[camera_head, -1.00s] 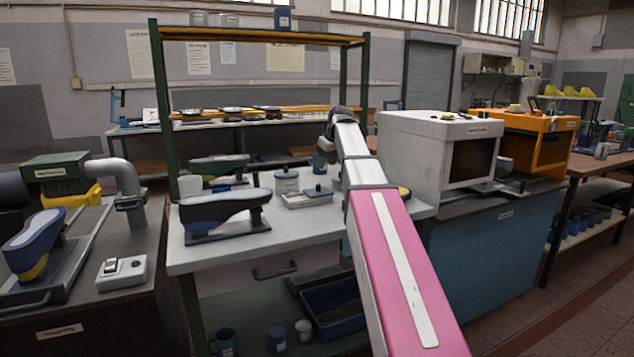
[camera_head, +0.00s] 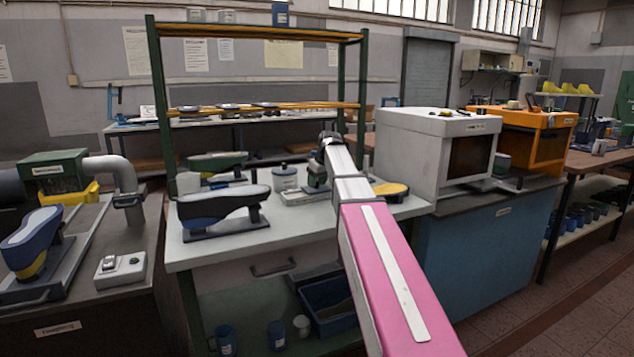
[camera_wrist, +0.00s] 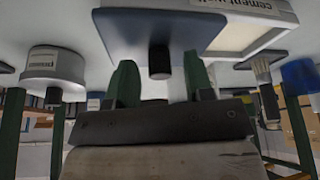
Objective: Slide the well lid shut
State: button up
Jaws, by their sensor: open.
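The cement well (camera_wrist: 262,36) is a pale, labelled box; its cream inside partly shows in the wrist view, which looks upside down. Its flat blue-grey lid (camera_wrist: 190,30) lies off to the left side of the opening and carries a short black knob (camera_wrist: 159,62). My gripper (camera_wrist: 160,82) is open, its two dark green fingers on either side of the knob; I cannot tell whether they touch it. In the head view my gripper (camera_head: 318,180) is low over the well (camera_head: 293,199) on the pale bench, hiding most of the lid.
A lidded grey pot (camera_head: 285,178) stands just left of the well. A shoe last on a stand (camera_head: 222,208) is at the bench's front left. A yellow-topped round item (camera_head: 391,190) and a white oven (camera_head: 432,150) are to the right. A brush (camera_wrist: 263,80) shows in the wrist view.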

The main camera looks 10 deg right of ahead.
grip_shut()
jog(key=a, duration=0.3)
jog(key=s+a, duration=0.1)
jog(key=a, duration=0.1)
jog(key=s+a, duration=0.1)
jog(key=a, duration=0.2)
jog(key=shift+s+a, duration=0.15)
jog(key=shift+a, duration=0.15)
grip_release()
jog(key=shift+a, duration=0.1)
jog(key=v, duration=1.1)
